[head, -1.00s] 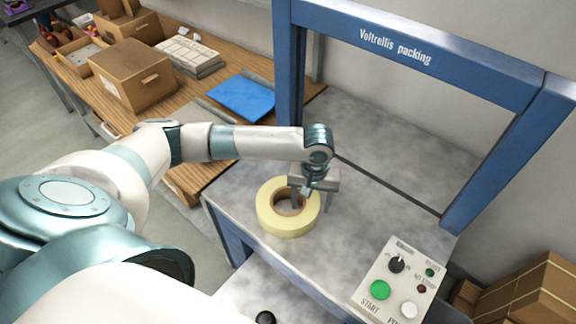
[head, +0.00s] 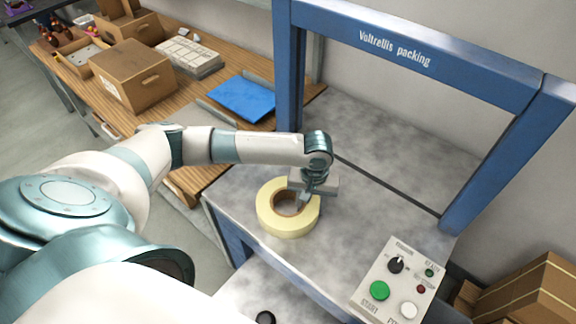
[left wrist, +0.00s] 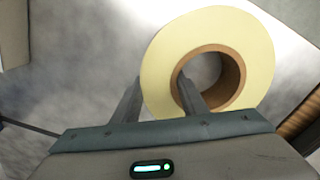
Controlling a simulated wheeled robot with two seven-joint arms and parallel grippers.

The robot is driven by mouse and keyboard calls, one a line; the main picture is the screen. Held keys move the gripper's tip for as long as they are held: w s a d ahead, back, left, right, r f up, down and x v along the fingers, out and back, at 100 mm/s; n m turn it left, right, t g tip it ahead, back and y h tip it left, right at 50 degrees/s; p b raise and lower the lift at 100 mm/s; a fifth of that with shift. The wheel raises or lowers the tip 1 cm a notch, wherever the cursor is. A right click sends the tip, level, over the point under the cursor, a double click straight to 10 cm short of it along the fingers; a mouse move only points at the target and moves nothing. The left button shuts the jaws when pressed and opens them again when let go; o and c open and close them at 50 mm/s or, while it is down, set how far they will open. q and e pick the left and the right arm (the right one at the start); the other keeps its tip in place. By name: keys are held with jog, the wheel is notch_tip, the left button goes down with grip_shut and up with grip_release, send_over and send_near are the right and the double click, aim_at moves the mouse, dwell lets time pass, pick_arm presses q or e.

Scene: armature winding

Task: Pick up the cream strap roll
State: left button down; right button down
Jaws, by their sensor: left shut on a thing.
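The cream strap roll (head: 271,220) lies flat on the grey top of the packing machine (head: 350,243), with a brown core around its open hole. My left gripper (head: 309,203) is over the roll's right side, pointing down. In the left wrist view the roll (left wrist: 158,72) shows with one finger inside the core and the other outside its rim, so the left gripper (left wrist: 160,95) is shut on the ring wall. The fingertips are partly hidden by the roll. My right gripper is not in view.
A blue frame (head: 290,75) arches over the machine top. A control panel (head: 397,285) with a green button stands at the front right. A wooden bench (head: 215,112) with cardboard boxes and a blue sheet is at the left. The machine top behind the roll is clear.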

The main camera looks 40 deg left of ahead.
pick_arm(q)
jog(key=shift+w+r, duration=0.1)
jog(key=shift+r, duration=0.15)
jog(key=shift+r+b, duration=0.45)
jog(key=shift+r, duration=0.45)
jog(key=shift+r+b, duration=0.3)
jog(key=shift+r, duration=0.6)
jog(key=d+r+b, duration=0.2)
jog(key=d+r, duration=0.5)
jog(key=d, duration=0.4)
jog(key=shift+s+d+b, duration=0.2)
jog(key=shift+d+b, duration=0.15)
jog(key=shift+b, duration=0.05)
jog(key=shift+a+r, duration=0.1)
jog(key=s+a+r+m+b, duration=0.2)
jog(key=s+a+r+m, duration=0.3)
jog(key=a+r, duration=0.1)
jog(key=shift+s+a, duration=0.15)
jog(key=shift+a, duration=0.7)
